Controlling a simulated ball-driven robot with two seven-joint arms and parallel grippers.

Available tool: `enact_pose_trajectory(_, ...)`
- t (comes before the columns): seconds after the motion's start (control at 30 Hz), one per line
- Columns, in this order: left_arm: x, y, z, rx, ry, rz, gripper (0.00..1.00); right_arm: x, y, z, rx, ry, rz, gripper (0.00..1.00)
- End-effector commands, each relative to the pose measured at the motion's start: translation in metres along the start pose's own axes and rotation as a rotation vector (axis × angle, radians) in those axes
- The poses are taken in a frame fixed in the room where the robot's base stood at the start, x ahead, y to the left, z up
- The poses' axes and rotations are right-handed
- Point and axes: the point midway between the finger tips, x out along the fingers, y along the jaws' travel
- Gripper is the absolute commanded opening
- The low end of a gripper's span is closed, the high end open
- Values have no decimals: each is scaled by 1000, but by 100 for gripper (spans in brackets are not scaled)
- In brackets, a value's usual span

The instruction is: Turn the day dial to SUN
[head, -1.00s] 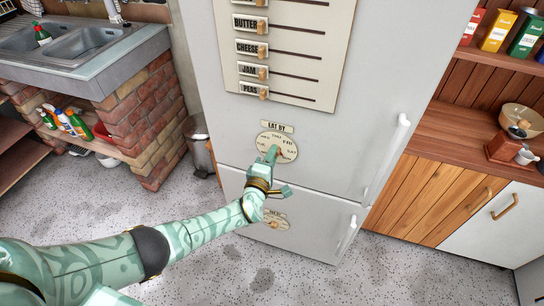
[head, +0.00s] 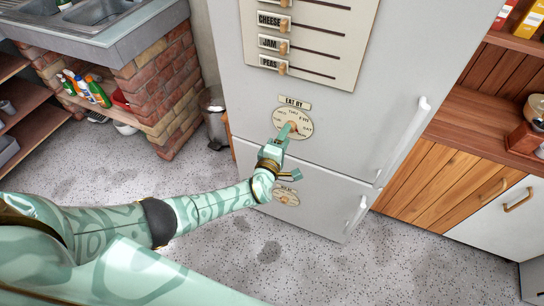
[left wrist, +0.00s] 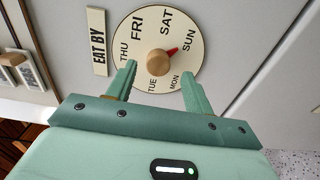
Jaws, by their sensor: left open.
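The day dial (head: 280,115) is a round cream disc on the grey fridge door, under an EAT BY label (head: 294,103). The left wrist view shows its day names and its round wooden knob (left wrist: 158,63). The knob's red pointer (left wrist: 172,51) points toward SUN (left wrist: 189,42). My left gripper (head: 288,130) is in front of the dial and covers part of it in the head view. In the left wrist view its two fingers (left wrist: 158,68) are spread wide, one on each side of the knob, with clear gaps. My right gripper is not in view.
A slider board (head: 310,60) with food labels is above the dial. A second, smaller dial (head: 286,199) is on the lower door, below my left gripper. Door handles (head: 405,140) stick out at the right. A bin (head: 214,118) stands left of the fridge.

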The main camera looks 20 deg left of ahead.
Motion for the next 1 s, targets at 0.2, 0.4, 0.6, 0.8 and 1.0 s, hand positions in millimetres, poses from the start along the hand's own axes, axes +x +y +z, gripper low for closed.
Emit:
enact_pose_trajectory(0.2,-61,5,-1,0,0,-2,52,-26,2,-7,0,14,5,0)
enact_pose_trajectory(0.4,-110,2,-1,0,0,-2,52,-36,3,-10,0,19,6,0)
enact_pose_trajectory(0.6,-135,1,-1,1,1,-1,52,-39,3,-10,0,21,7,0)
enact_pose_trajectory(0.8,-140,0,-1,1,0,-1,52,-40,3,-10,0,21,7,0)
enact_pose_trajectory(1.0,-140,0,-1,1,0,-1,52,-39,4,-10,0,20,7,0)
